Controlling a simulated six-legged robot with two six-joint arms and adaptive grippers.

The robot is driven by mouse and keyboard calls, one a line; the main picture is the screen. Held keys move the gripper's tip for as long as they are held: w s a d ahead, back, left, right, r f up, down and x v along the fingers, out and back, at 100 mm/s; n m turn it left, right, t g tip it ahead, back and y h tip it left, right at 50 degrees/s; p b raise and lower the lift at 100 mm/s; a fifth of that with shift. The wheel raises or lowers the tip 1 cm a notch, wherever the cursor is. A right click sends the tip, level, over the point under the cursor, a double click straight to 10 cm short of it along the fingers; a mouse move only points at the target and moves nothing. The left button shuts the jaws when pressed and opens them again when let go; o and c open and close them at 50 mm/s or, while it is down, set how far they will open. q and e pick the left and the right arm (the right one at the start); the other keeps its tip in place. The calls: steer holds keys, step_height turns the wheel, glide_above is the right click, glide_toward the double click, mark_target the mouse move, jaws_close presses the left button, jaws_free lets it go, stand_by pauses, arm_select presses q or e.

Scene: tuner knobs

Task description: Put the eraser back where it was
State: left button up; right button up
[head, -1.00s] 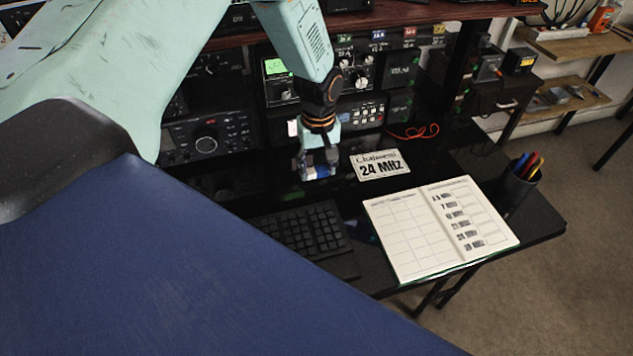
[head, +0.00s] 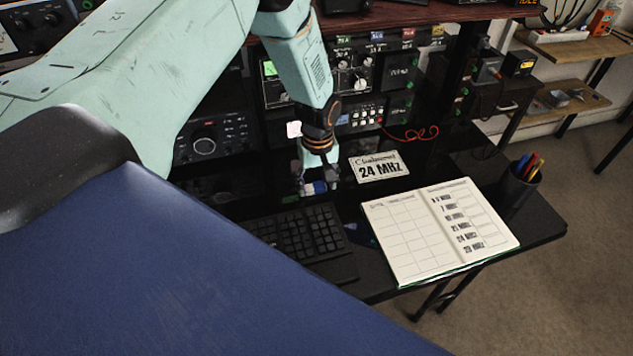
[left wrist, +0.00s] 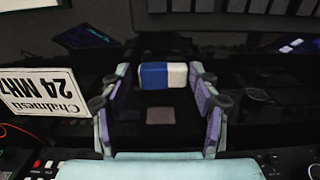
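The eraser's underside is hidden. My right gripper is not in view.
A black keyboard (head: 308,233) lies in front of the eraser. An open notebook (head: 438,232) and a pen cup (head: 518,186) are to the right. Radio units (head: 355,75) stand behind. A red cable (head: 412,134) lies behind the card.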

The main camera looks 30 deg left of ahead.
mark_target(316, 187)
arm_select(q)
steer(key=shift+o, duration=1)
steer(key=shift+a+f, duration=0.15)
steer(key=shift+a, duration=0.25)
steer(key=shift+d+r, duration=0.2)
steer(key=shift+r, duration=0.25)
step_height(316, 187, up, 12)
steer(key=p, duration=0.1)
steer(key=shift+f+p, duration=0.25)
steer(key=shift+p, duration=0.05)
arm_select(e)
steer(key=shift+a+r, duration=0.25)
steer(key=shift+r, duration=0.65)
arm_select(q)
steer(key=shift+a, duration=0.1)
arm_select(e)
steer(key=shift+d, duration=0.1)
